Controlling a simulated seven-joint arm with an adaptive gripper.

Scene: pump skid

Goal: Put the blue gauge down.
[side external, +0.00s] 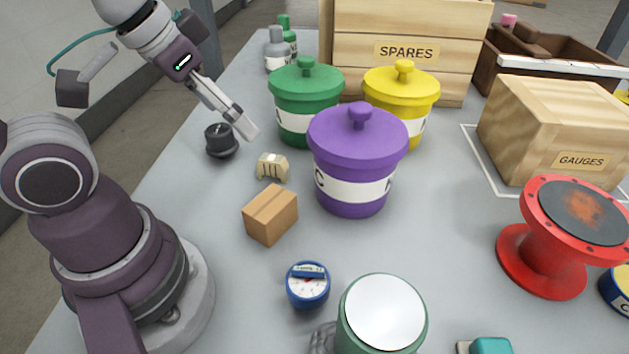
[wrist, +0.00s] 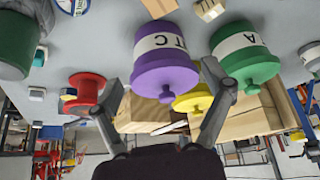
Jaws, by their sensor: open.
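The blue gauge (side external: 308,287) rests on the grey table at the front middle in the side external view, its white dial showing. A blue-rimmed white thing, likely the same gauge, is cut off at the top left of the wrist view (wrist: 75,5). My gripper (side external: 247,130) is over the table's far left part, well away from the gauge, beside a black knob-like part and left of the green canister. In the wrist view my gripper (wrist: 162,82) has its two fingers spread, with nothing held between them.
Green (side external: 305,100), yellow (side external: 402,95) and purple (side external: 357,160) lidded canisters stand mid-table. A small carton (side external: 270,214) and a beige block (side external: 272,167) lie nearby. A GAUGES crate (side external: 555,130) and red flanged spool (side external: 548,245) stand right; a SPARES crate (side external: 405,50) is behind.

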